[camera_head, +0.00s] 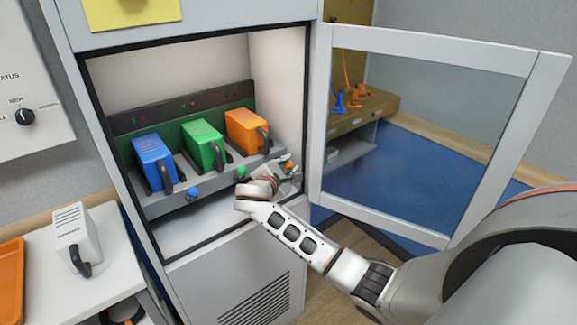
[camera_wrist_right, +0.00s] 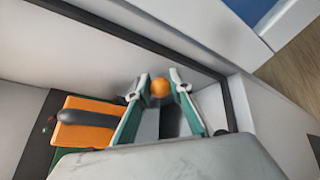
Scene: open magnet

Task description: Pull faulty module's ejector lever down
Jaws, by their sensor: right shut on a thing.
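Three modules sit in a row in the open cabinet: a blue module (camera_head: 154,160), a green module (camera_head: 203,143) and an orange module (camera_head: 243,129), each with a dark handle. Below them are ejector levers with a blue knob (camera_head: 193,193), a green knob (camera_head: 240,173) and an orange knob (camera_head: 290,165). My right gripper (camera_head: 286,170) is at the orange knob, below and right of the orange module. In the right wrist view, its fingers (camera_wrist_right: 159,92) are shut on the orange knob (camera_wrist_right: 160,87). The orange module (camera_wrist_right: 87,112) lies left of the fingers there. My left gripper is not in view.
The cabinet's glazed door (camera_head: 425,130) stands open at right, beside my right arm. A white module (camera_head: 77,238) stands on a side table (camera_head: 110,275) at lower left, near an orange tray (camera_head: 10,285). The cabinet's right wall is close to the gripper.

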